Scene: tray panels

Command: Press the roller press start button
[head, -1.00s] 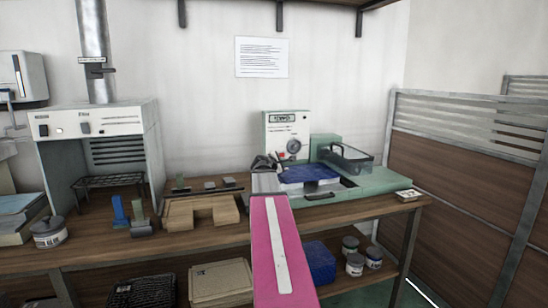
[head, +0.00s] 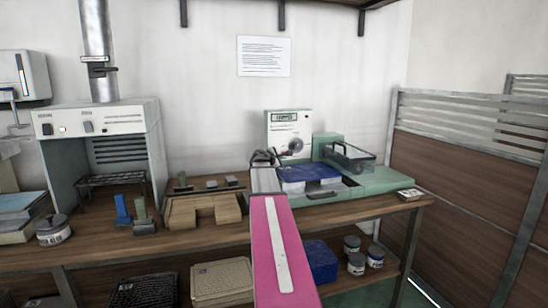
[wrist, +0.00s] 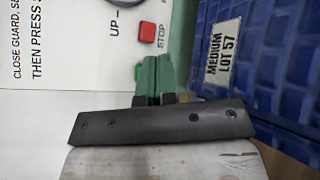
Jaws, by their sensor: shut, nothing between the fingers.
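The roller press is a pale green machine (head: 375,183) on the bench, with an upright control panel (head: 303,124) at its back left. In the wrist view, the white panel face (wrist: 60,75) shows printed text and a red button (wrist: 146,32) marked STOP. My gripper (head: 264,157) is in front of the panel's lower left. In the wrist view its green fingertips (wrist: 152,62) are together, empty, just below the red button; contact with the panel cannot be told.
A blue textured tray (wrist: 265,75) labelled MEDIUM LOT 57 is close on the right of my fingers; it also shows on the press (head: 308,173). Wooden blocks (head: 203,211) and a fume hood (head: 100,118) are to the left.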

